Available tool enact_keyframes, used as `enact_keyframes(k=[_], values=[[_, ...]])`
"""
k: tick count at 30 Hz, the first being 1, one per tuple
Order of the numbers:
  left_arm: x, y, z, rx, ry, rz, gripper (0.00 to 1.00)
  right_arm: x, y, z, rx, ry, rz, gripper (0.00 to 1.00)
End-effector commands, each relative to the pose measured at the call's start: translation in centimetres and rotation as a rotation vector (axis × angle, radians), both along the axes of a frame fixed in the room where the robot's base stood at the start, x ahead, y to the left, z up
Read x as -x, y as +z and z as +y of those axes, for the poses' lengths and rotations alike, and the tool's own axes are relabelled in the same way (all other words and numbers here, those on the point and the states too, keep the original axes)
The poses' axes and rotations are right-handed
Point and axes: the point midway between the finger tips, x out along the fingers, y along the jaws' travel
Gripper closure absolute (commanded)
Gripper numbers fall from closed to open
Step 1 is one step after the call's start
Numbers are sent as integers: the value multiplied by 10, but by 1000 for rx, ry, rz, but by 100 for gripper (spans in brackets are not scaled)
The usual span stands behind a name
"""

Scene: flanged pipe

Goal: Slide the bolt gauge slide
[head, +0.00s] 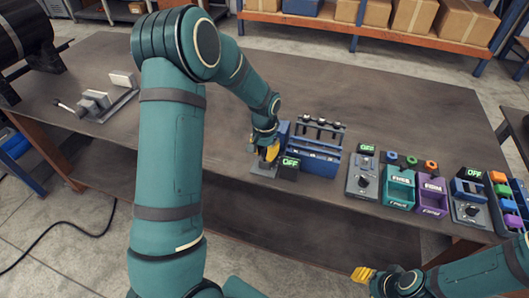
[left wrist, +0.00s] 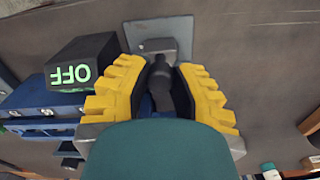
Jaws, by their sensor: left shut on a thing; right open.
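The bolt gauge slide sits at the table's front edge, with a grey base plate (head: 262,171) and a black box (head: 288,163) reading OFF in green. My left gripper (head: 268,152) is over it, pointing down. In the left wrist view, its yellow fingers (left wrist: 160,88) are closed on both sides of the slide's dark handle (left wrist: 161,72). The grey plate (left wrist: 140,32) and the OFF box (left wrist: 82,66) also show there. The handle's lower part is hidden by the gripper. My right gripper (head: 363,273) is open and empty, in front of the table at the bottom.
A blue rack (head: 316,160) with several bolts stands right beside the slide. Further right are a grey knob unit (head: 361,178), green (head: 399,188) and purple (head: 432,195) bins, and another OFF unit (head: 467,203). A grey fixture (head: 97,103) lies at left. The back middle table is clear.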

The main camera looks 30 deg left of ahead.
Motion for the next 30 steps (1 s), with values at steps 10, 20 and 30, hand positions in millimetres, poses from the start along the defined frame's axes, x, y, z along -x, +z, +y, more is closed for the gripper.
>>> enact_keyframes(k=[10,20,30], values=[[7,-2,-2,4,0,23,66,-1,0,0,0,1,-1,53],[5,-1,-1,3,0,16,44,0,0,0,0,1,-1,53],[3,36,-1,2,1,9,44,0,0,0,0,1,-1,53]])
